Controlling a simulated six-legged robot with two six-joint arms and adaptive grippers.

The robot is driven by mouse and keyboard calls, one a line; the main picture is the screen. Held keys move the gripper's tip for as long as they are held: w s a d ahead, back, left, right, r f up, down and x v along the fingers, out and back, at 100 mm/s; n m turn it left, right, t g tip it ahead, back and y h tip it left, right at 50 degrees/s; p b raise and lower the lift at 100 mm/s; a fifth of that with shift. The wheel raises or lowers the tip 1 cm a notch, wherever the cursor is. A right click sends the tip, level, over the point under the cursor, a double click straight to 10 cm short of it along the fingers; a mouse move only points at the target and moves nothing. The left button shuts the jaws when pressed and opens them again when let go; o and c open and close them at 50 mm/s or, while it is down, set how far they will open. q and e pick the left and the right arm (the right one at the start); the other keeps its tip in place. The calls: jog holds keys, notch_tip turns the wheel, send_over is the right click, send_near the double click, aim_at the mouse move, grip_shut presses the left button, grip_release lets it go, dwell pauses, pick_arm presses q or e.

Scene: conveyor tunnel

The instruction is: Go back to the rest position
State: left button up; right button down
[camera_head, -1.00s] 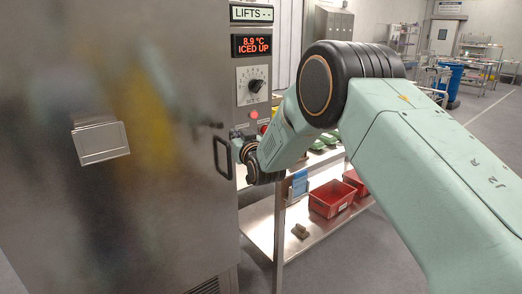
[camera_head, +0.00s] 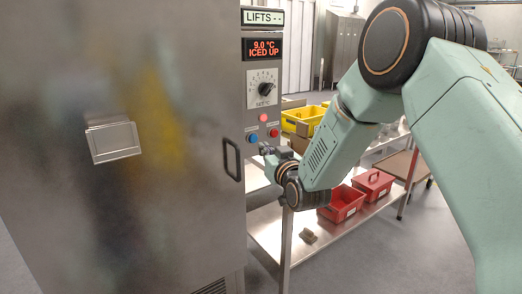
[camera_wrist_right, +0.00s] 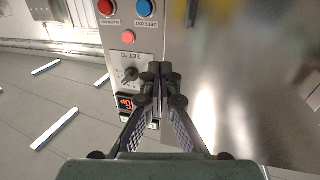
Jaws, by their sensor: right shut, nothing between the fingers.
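My right arm comes in from the right in the head view. My right gripper (camera_head: 266,149) is small there, near the cabinet's control panel (camera_head: 264,98), just below the blue button (camera_head: 253,138) and the red button (camera_head: 274,133). In the right wrist view the gripper (camera_wrist_right: 160,72) is shut and empty. Its fingertips are in front of the panel, beside the dial (camera_wrist_right: 131,74); I cannot tell the exact gap. My left gripper is not in view.
The steel cabinet (camera_head: 120,210) with a black door handle (camera_head: 231,159) fills the left. Its display (camera_head: 263,49) reads 9.0 °C, ICED UP. Behind my arm is a rack (camera_head: 266,232) with red bins (camera_head: 342,203) and a yellow bin (camera_head: 303,119). Floor is clear at lower right.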

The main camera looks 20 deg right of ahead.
jog(key=s+a+f+g+b, duration=0.15)
jog(key=s+f+g, duration=0.35)
jog(key=s+f, duration=0.8)
jog(key=s+a+f+g+b, duration=0.1)
jog(key=s+a+f+g, duration=0.3)
jog(key=s+f, duration=0.9)
jog(key=s+f+g+b, duration=0.2)
jog(key=s+f+g, duration=0.2)
jog(key=s+f, duration=0.4)
jog(key=s+f+g+b, duration=0.2)
jog(key=s+f+g, duration=0.3)
jog(key=s+f, duration=0.4)
jog(key=s, duration=0.6)
jog(key=shift+s+a+y, duration=0.3)
jog(key=shift+s, duration=0.05)
